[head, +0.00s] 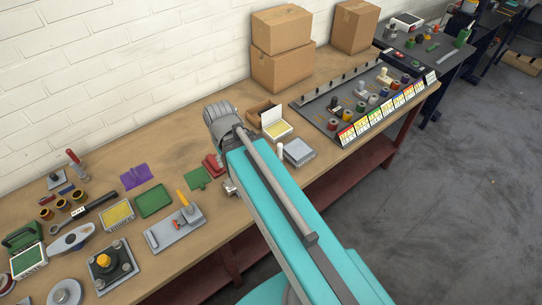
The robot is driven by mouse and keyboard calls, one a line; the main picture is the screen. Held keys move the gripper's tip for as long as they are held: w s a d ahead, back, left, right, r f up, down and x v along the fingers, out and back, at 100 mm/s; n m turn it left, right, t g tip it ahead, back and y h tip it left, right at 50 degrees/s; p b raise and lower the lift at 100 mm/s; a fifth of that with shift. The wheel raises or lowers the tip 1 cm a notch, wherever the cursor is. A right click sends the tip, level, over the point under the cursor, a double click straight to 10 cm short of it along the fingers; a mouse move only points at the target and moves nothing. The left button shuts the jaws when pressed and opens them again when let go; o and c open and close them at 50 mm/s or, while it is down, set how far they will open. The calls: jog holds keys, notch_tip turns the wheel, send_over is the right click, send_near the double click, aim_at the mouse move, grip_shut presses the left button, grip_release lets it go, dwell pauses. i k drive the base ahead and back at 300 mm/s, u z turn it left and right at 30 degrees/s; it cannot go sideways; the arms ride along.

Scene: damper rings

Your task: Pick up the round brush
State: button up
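I cannot pick out the round brush for certain in the head view; the small tools on the bench are too small to tell apart, and my arm hides part of the bench. My teal arm reaches from the lower right over the wooden workbench (190,133). Its grey wrist joint is above the middle of the bench. My gripper itself is hidden behind the arm, so I cannot see its fingers or whether they hold anything.

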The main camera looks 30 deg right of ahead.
aim_at(279, 154)
jog(key=u, duration=0.15)
jog(key=k, duration=1.8)
jog(key=z, duration=0.45)
jog(key=i, duration=1)
